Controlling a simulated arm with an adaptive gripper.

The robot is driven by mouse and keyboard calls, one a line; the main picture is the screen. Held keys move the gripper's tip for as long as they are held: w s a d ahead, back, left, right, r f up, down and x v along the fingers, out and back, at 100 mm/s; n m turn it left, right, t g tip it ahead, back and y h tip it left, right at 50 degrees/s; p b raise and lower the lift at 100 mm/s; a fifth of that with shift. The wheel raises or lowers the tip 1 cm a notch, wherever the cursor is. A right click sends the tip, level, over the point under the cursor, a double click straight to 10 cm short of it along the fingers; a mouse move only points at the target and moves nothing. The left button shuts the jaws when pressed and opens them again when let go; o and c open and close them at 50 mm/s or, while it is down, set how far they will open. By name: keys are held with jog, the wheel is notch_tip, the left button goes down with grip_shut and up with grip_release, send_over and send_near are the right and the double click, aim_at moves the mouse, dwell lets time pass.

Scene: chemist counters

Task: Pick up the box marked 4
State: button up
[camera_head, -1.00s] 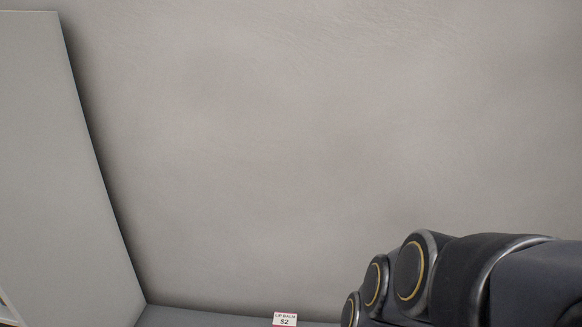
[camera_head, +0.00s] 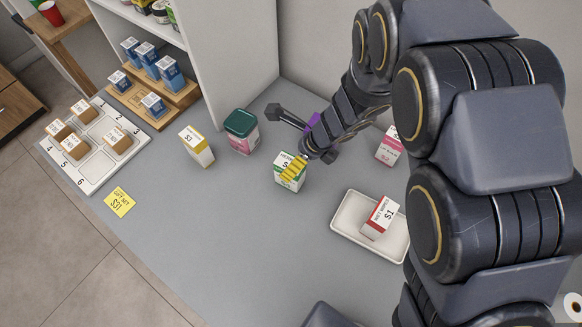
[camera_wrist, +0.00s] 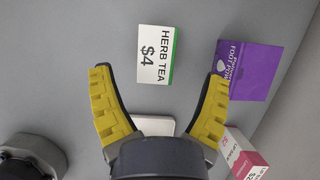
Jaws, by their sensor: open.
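A white and green box (camera_head: 284,182) stands on the grey counter in the head view, partly hidden by my gripper (camera_head: 295,168). In the wrist view this box (camera_wrist: 153,55) reads "HERB TEA $4" and lies ahead, between the lines of my fingers. The yellow fingers of my gripper (camera_wrist: 160,78) are spread wide with nothing between them. In the head view the fingers overlap the box, and I cannot tell whether they touch it. The wrist view shows the box apart from them.
A purple box (camera_wrist: 248,72) and a pink-white box (camera_wrist: 243,158) stand close by. A white tray (camera_head: 343,227) holds a red-white box (camera_head: 380,217). A yellow-white box (camera_head: 197,147) and a green-lidded container (camera_head: 241,132) stand left. The front counter is clear.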

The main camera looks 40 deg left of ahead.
jog(key=x, duration=0.4)
jog(key=shift+s+d, duration=0.2)
jog(key=shift+s, duration=0.1)
jog(key=shift+a+f, duration=0.25)
jog(key=shift+f, duration=0.35)
jog(key=c, duration=1.2)
